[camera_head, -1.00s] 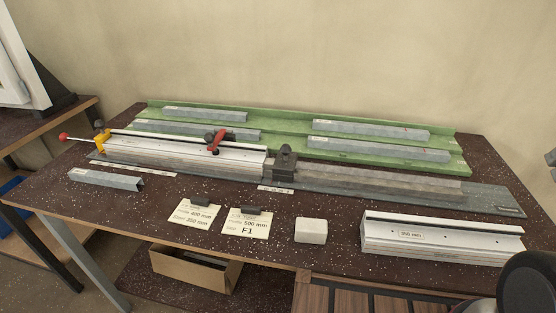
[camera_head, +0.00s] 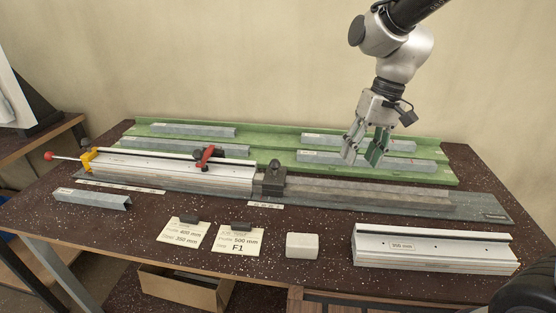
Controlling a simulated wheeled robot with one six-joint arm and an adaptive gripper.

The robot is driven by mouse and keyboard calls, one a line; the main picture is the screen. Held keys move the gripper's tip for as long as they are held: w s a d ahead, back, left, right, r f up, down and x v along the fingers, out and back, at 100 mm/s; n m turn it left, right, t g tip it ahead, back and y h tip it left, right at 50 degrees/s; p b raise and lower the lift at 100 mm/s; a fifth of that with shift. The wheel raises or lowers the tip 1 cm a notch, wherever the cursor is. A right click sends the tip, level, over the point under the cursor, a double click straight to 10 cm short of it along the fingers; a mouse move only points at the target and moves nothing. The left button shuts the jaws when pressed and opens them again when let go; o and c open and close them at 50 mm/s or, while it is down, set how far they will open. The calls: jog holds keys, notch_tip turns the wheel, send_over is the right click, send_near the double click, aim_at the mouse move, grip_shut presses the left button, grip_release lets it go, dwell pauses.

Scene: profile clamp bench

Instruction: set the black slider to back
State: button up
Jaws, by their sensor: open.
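A black slider block (camera_head: 271,183) with a dark knob on top sits on the long grey rail (camera_head: 400,198), at the right end of the white profile fixture (camera_head: 175,174). Its exact setting is too small to tell. A red-handled clamp (camera_head: 206,157) with a dark body stands on the white fixture to its left. My gripper (camera_head: 363,154) is open and empty, pointing down above the green rack, behind and to the right of the slider and well apart from it.
The green rack (camera_head: 285,160) at the back holds several grey bars. A yellow stop (camera_head: 88,159) with a red-knobbed rod is at the left. Cards, a white block (camera_head: 302,246) and a white profile (camera_head: 434,250) lie in front on the dark table.

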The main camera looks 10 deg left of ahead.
jog(key=y, duration=0.2)
send_near(277, 160)
jog(key=s+d+f, duration=0.3)
jog(key=d+f, duration=0.1)
jog(key=f, duration=0.1)
jog(key=w+a+r+m+y, duration=0.1)
jog(key=w+a+r+m, duration=0.1)
jog(key=w+a+r, duration=0.15)
jog(key=x, duration=0.7)
jog(key=shift+s+a+f, duration=0.2)
jog(key=shift+s+f, duration=0.05)
jog(key=shift+s, duration=0.1)
jog(key=shift+a+f, duration=0.2)
jog(key=shift+f, duration=0.25)
grip_shut()
